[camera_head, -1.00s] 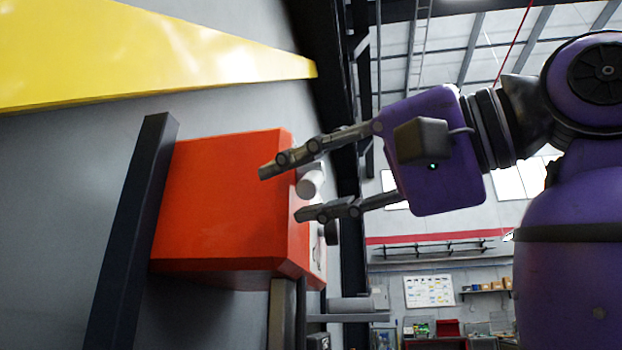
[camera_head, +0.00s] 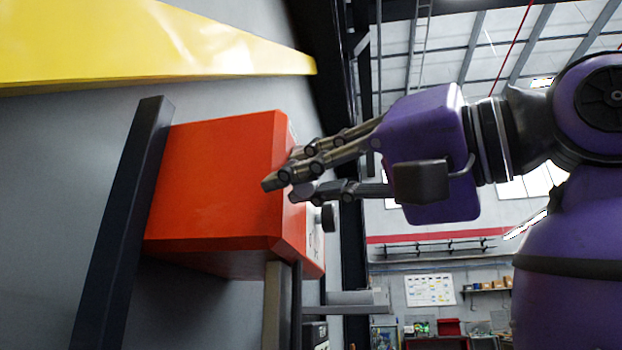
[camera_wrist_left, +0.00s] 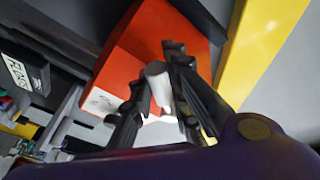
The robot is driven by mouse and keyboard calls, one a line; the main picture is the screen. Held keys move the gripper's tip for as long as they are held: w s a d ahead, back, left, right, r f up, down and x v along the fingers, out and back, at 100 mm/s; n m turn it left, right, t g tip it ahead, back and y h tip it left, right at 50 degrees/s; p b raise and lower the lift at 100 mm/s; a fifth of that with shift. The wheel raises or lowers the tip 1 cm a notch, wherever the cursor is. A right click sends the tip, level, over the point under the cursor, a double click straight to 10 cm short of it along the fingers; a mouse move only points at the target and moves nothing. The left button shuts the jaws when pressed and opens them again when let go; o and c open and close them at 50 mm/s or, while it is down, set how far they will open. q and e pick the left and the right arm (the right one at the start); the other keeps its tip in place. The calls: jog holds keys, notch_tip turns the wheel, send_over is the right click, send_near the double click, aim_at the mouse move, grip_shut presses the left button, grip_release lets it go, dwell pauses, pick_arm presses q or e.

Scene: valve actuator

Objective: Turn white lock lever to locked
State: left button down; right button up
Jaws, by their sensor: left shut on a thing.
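The red-orange actuator box (camera_head: 215,185) is fixed by the grey wall, and its white-panelled face (camera_head: 313,240) points right in the head view. The box also shows in the left wrist view (camera_wrist_left: 145,45). The white lock lever (camera_wrist_left: 157,84) is a pale cylinder between the fingers in the left wrist view. In the head view the fingers hide nearly all of it. My left gripper (camera_head: 287,186) is at the box's face, its fingers shut on the lever; it also shows in the left wrist view (camera_wrist_left: 156,70). My right gripper is not in view.
A dark round knob (camera_head: 328,218) sticks out of the panel just below the fingers. A dark bar (camera_head: 125,220) stands along the box's left side. A yellow beam (camera_head: 150,45) runs above. Grey posts and a pipe (camera_head: 350,304) are below. Open hall lies right.

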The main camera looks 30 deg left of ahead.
pick_arm(q)
jog(key=c, duration=1.7)
grip_release()
jog(key=shift+w, duration=0.1)
jog(key=shift+o, duration=0.2)
jog(key=s+d+f, duration=0.1)
jog(key=d, duration=1.1)
jog(key=shift+s+f, duration=0.2)
jog(key=shift+s, duration=0.15)
